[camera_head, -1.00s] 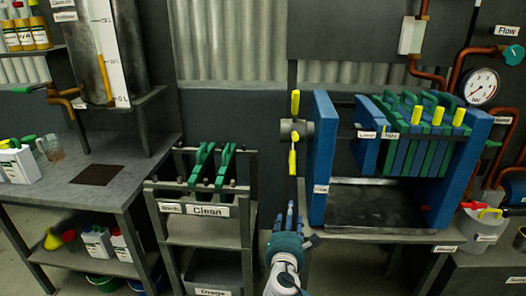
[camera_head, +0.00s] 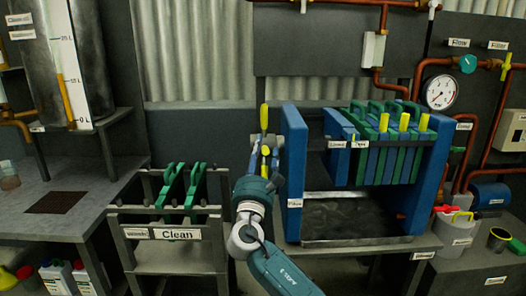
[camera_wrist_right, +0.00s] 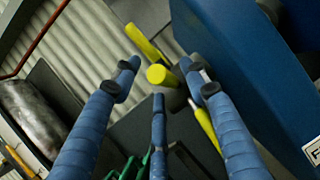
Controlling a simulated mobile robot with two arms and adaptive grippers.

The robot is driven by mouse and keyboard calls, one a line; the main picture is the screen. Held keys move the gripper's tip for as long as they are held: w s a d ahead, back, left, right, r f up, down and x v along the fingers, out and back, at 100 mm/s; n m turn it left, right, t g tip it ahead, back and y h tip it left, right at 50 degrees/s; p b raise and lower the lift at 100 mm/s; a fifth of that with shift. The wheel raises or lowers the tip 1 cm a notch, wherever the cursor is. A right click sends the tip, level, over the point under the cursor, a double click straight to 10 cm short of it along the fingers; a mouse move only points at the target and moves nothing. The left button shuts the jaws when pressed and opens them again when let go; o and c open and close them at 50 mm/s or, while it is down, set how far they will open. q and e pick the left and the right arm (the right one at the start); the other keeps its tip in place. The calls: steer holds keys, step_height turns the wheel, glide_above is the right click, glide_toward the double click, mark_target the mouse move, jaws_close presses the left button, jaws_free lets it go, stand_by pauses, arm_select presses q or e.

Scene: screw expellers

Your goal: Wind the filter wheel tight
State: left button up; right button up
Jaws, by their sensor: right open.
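The filter wheel has yellow spokes and stands at the left end of the blue filter press (camera_head: 295,170). Its upper yellow spoke (camera_head: 264,118) points up in the head view. The lower part is mostly hidden behind my right gripper (camera_head: 264,150). In the right wrist view the wheel's yellow round end (camera_wrist_right: 160,75) is in front of my open right gripper (camera_wrist_right: 165,85), between the spread blue fingers. One yellow spoke (camera_wrist_right: 138,38) runs to upper left and another (camera_wrist_right: 207,125) to lower right. I cannot tell whether the fingers touch it. My left gripper is not in view.
The press's blue end block (camera_wrist_right: 230,60) is close to the right of the fingers. A rack (camera_head: 180,225) labelled Clean with green-handled plates stands left of my right arm. A pressure gauge (camera_head: 441,92) and copper pipes are at the right.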

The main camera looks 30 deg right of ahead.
steer(key=shift+w+d+r, duration=0.2)
steer(key=shift+w+d, duration=0.15)
steer(key=shift+w, duration=0.05)
jaws_close()
steer(key=shift+f, duration=0.1)
